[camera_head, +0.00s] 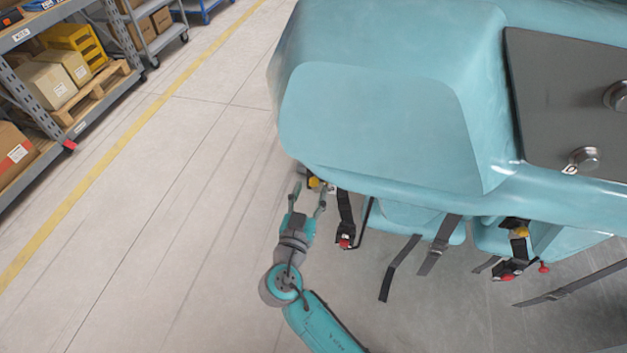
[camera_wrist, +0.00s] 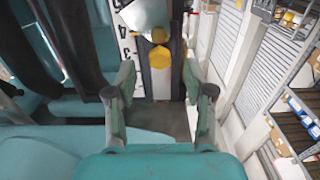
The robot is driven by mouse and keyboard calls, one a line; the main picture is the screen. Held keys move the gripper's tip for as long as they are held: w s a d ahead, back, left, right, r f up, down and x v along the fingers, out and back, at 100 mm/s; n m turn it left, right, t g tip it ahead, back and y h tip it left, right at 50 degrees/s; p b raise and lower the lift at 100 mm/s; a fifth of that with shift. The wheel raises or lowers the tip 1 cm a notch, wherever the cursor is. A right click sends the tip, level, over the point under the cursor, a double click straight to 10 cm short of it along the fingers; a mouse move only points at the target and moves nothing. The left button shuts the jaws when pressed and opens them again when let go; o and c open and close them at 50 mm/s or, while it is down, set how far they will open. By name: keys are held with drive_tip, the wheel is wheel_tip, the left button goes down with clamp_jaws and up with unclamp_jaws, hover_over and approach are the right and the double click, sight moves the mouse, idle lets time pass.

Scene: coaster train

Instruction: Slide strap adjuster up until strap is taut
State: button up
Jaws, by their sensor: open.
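My gripper (camera_head: 307,192) is open at the near left underside of the teal coaster car (camera_head: 375,120). In the wrist view, my gripper (camera_wrist: 159,82) has a finger on each side of a dark vertical strip (camera_wrist: 161,88). A yellow knob-like piece (camera_wrist: 162,69), probably the strap adjuster, sits on this strip between the fingers, apart from both. A white scale with black numbers runs beside the strip. A pale block (camera_wrist: 147,17) covers its upper part. The yellow piece shows at the gripper in the head view (camera_head: 314,183). I cannot tell how taut the strap is.
Dark straps (camera_head: 402,268) hang under the car, and one black fitting has a red button (camera_head: 345,243). Teal seats (camera_wrist: 45,135) and dark padded bars (camera_wrist: 75,40) crowd the wrist view's left. Shelves (camera_head: 70,70) stand far left; the floor between is clear.

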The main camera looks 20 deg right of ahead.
sight(313, 184)
drive_tip(key=shift+x, duration=2)
drive_tip(key=c, duration=0.9)
drive_tip(key=shift+r, duration=1.55)
drive_tip(key=shift+c, duration=0.2)
drive_tip(key=o, duration=0.9)
drive_tip(key=shift+o, duration=0.2)
drive_tip(key=shift+s+a+f, duration=0.1)
drive_tip(key=v, duration=1.1)
drive_tip(key=shift+s+a, duration=0.2)
drive_tip(key=shift+s, duration=0.15)
